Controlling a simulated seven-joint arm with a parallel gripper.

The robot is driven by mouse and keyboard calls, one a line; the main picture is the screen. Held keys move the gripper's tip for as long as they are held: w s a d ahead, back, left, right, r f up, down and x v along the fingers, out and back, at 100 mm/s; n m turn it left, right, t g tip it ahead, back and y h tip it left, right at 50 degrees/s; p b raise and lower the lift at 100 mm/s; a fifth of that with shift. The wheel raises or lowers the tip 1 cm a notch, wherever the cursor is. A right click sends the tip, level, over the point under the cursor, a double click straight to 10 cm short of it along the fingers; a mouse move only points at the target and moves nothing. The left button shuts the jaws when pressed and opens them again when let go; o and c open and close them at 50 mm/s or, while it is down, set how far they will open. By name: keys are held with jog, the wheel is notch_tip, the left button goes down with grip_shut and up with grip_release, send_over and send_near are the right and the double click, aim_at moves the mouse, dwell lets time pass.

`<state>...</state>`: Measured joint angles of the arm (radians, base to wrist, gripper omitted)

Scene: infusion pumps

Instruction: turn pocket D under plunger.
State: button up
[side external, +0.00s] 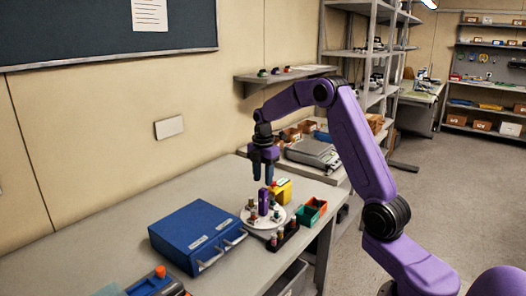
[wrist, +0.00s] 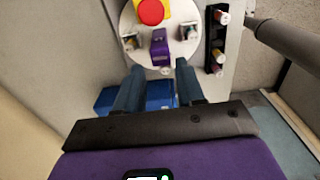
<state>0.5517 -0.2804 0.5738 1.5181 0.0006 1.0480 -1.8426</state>
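A round white turntable (side external: 250,222) stands on the bench; its pale disc also shows in the wrist view (wrist: 136,59). Small vials in holders sit around its rim, one at left (wrist: 129,40) and one at right (wrist: 185,34) in the wrist view. No pocket letters are readable, so I cannot tell which is D. A purple upright block (side external: 264,201) stands on the disc. A yellow block (side external: 284,188) with a red round top (wrist: 150,12) is at the disc's far edge; I cannot tell whether it is the plunger. My gripper (side external: 263,182) is above the disc, fingers apart (wrist: 159,75) and empty.
A blue case (side external: 190,232) with handles stands left of the turntable. A dark rack (side external: 287,236) with several vials is close on its near right side. Green and orange bins (side external: 312,212) lie right.

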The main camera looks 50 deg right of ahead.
notch_tip(320, 180, up, 10)
jog(key=shift+f, duration=0.2)
dwell(0.4)
jog(key=s+a+f+m, duration=0.1)
jog(key=s+a, duration=0.6)
jog(key=a, duration=0.4)
jog(key=s+a+m, duration=0.2)
jog(key=s+a, duration=0.5)
jog(key=a, duration=0.4)
jog(key=s+a+f+m, duration=0.1)
jog(key=s+f, duration=0.1)
jog(key=s, duration=0.9)
jog(key=s+f+m, duration=0.1)
jog(key=s+f, duration=0.2)
jog(key=s, duration=0.8)
jog(key=shift+s+a+f, duration=0.15)
jog(key=shift+a+f, duration=0.15)
jog(key=shift+a, duration=0.1)
